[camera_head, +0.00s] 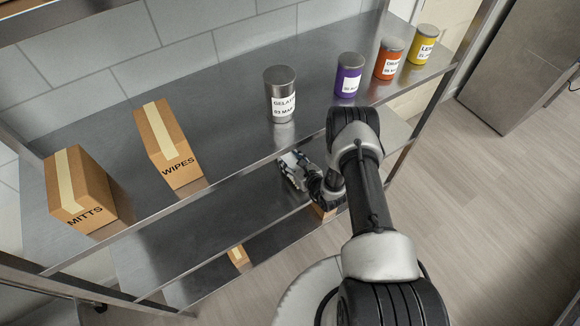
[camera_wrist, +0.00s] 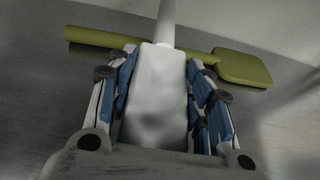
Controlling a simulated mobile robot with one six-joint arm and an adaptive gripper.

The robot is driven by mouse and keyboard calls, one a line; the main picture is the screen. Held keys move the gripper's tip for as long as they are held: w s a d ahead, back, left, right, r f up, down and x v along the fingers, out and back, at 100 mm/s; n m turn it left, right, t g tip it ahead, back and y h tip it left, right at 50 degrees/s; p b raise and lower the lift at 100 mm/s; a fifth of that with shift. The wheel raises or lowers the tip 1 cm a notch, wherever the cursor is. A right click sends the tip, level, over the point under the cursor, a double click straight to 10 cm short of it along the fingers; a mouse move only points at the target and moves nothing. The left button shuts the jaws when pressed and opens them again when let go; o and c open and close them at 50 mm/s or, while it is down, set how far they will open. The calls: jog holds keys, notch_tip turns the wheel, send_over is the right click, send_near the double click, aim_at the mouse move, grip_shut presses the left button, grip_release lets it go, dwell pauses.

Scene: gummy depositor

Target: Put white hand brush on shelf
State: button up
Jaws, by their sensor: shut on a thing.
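The white hand brush (camera_wrist: 157,95) shows in the wrist view, with its broad white body between my fingers and its narrow handle pointing away at the top. My gripper (camera_wrist: 160,105) is shut on the brush body, with blue-padded fingers on both sides. In the head view my gripper (camera_head: 294,170) is at the front of the shelf unit, just below the upper shelf's front edge and over the middle shelf (camera_head: 215,225). The brush cannot be told apart from the fingers there. The brush's underside is hidden, so I cannot tell whether it touches the shelf.
An olive-green paddle-shaped tool (camera_wrist: 243,68) lies just beyond the brush. The upper shelf (camera_head: 225,110) holds a MITTS box (camera_head: 80,190), a WIPES box (camera_head: 167,145), a gelatin can (camera_head: 281,92) and several coloured cans. A box (camera_head: 238,256) is lower down.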

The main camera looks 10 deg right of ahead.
jog(key=shift+f+b, duration=0.35)
jog(key=shift+f, duration=1.1)
jog(key=shift+f, duration=0.1)
jog(key=shift+f, duration=0.15)
jog(key=o, duration=1.3)
jog(key=shift+c, duration=0.2)
jog(key=shift+r, duration=0.35)
jog(key=p+v, duration=0.2)
jog(key=v, duration=1)
jog(key=shift+f, duration=0.1)
